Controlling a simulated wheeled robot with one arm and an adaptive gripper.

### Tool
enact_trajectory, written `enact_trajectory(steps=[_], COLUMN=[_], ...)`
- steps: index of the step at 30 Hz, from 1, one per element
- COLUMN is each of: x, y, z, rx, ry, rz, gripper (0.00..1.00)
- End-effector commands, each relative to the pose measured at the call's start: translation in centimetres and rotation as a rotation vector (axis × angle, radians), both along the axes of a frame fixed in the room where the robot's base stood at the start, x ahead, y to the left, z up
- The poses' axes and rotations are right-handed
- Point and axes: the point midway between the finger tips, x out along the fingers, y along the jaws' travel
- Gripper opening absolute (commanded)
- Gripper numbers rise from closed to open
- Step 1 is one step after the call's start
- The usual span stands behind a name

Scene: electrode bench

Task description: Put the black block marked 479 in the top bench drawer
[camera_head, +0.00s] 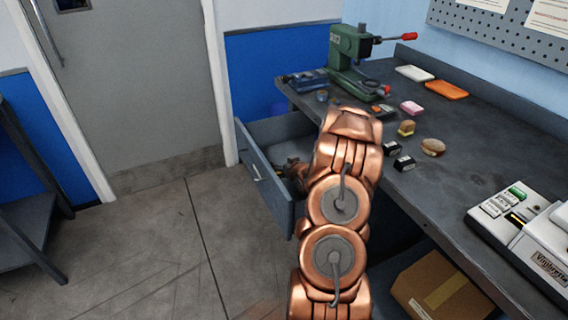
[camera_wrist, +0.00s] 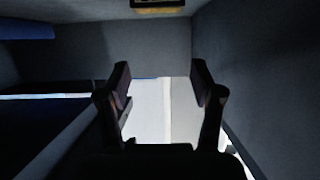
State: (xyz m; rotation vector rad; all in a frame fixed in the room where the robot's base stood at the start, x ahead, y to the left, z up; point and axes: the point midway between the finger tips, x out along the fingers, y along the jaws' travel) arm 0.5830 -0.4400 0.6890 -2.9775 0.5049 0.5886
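Two small black blocks with white labels lie on the bench top near its front edge, one nearer (camera_head: 404,163) and one farther (camera_head: 392,148). Their numbers are too small to read, so I cannot tell which is 479. The top bench drawer (camera_head: 270,190) is pulled open at the left end of the bench. My gripper (camera_head: 292,170) is at the open drawer, behind its front panel, partly hidden by my arm. In the wrist view my gripper (camera_wrist: 160,88) has its two fingers well apart with nothing seen between them.
On the bench (camera_head: 470,172) are a burger (camera_head: 433,147), a sandwich-like item (camera_head: 406,128), a pink block (camera_head: 411,107), a green press (camera_head: 350,60) and a white device (camera_head: 520,220). A cardboard box (camera_head: 440,290) sits below. The floor at left is clear.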

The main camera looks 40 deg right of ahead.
Motion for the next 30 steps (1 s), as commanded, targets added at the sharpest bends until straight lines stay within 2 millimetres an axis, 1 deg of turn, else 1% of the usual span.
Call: enact_trajectory(steps=[1,2,11,14,16,22,30], x=[0.0,0.0,0.0,0.0,0.0,-2.2,-5.2], y=[0.0,0.0,0.0,0.0,0.0,0.8,1.8], z=[0.0,0.0,0.1,0.7,1.5,2.0,3.4], rx=[0.0,0.0,0.0,0.0,0.0,0.003,0.002], ry=[0.0,0.0,0.0,0.0,-0.001,0.001,0.001], rz=[0.0,0.0,0.0,0.0,0.0,-0.001,-0.002], gripper=[0.74,0.77,0.77,0.77,0.77,0.77,0.77])
